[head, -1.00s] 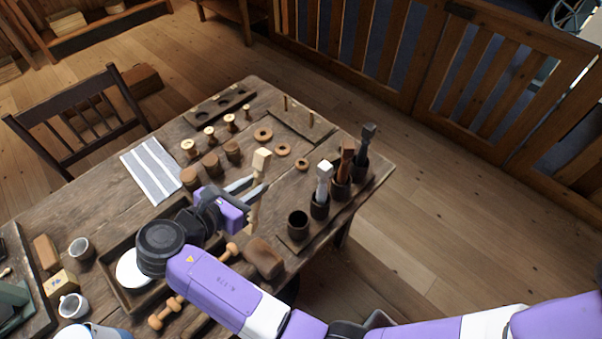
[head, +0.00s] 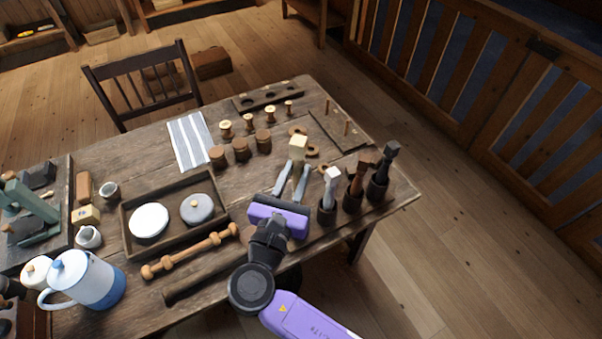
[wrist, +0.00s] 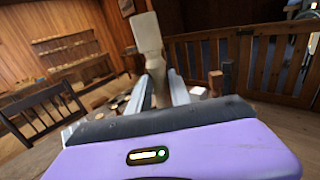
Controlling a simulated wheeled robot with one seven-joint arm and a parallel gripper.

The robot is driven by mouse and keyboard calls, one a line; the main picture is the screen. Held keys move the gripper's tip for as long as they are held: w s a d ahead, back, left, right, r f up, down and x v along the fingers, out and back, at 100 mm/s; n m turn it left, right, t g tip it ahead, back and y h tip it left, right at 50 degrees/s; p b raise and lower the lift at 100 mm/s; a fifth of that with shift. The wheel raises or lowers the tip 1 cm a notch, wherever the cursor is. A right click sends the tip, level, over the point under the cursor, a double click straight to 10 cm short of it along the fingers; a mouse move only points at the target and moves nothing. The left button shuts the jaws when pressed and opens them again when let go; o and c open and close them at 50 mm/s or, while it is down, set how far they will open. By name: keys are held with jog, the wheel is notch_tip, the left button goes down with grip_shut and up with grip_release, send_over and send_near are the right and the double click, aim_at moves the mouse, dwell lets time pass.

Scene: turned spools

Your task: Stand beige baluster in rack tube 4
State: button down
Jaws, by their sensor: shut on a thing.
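The beige baluster (head: 298,148) has a pale, squared block at its top and is roughly upright. It also shows in the wrist view (wrist: 147,38). My gripper (head: 292,180) is shut on it below the block; the fingers show in the wrist view (wrist: 161,88). Its lower end is hidden. The dark rack tubes stand at the table's right front, beside my gripper. One tube holds a white-topped baluster (head: 332,182), one a brown baluster (head: 362,168), one a black baluster (head: 389,156). The tube at the rack's left end is hidden behind my gripper. I see no tube numbers.
A wooden tray (head: 126,232) with two round lids, a turned wooden spindle (head: 190,250) and a blue-white jug (head: 90,280) stand left. Brown jars (head: 241,150), small spools (head: 248,121) and a striped cloth (head: 190,142) lie farther back. Rings lie behind the baluster.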

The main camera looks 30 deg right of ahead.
jog(key=shift+f+b, duration=2.4)
jog(key=shift+p, duration=0.45)
jog(key=shift+f+p, duration=0.2)
jog(key=shift+p, duration=0.1)
jog(key=shift+f, duration=0.3)
jog(key=shift+f, duration=0.35)
jog(key=shift+f, duration=0.1)
jog(key=shift+f+b, duration=0.8)
jog(key=shift+f, duration=0.4)
jog(key=shift+f, duration=0.15)
jog(key=shift+f+b, duration=0.55)
jog(key=shift+f, duration=0.8)
